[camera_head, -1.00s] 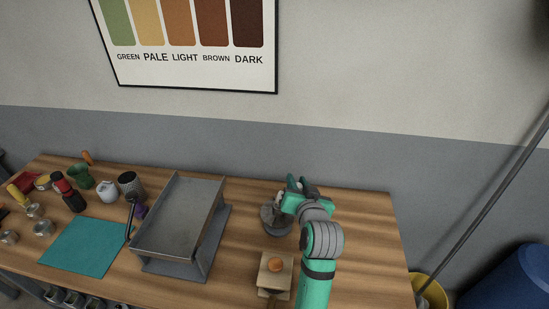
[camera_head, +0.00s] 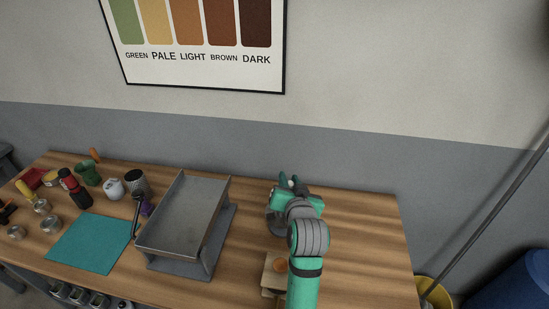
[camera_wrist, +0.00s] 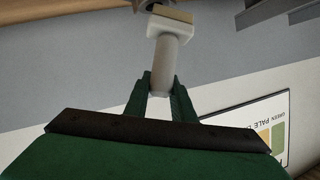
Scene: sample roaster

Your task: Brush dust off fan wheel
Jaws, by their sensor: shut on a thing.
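My gripper (camera_head: 288,183) is over the right part of the wooden table. In the wrist view my gripper (camera_wrist: 161,82) is shut on the pale handle of a brush (camera_wrist: 167,58). The brush has a white head with a tan edge (camera_wrist: 172,14) pointing away from the fingers. A round grey metal thing (camera_head: 276,222), seemingly the fan wheel or its stand, is just below and left of my gripper, partly hidden by my arm. Grey metal parts (camera_wrist: 150,4) show at the wrist view's top edge, close to the brush head; contact cannot be told.
A sloped metal tray (camera_head: 190,212) stands left of my arm. A wooden block with an orange knob (camera_head: 279,265) is in front, partly behind my arm. A teal mat (camera_head: 92,243) and several cups and tools lie farther left. The table's right end (camera_head: 365,235) is clear.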

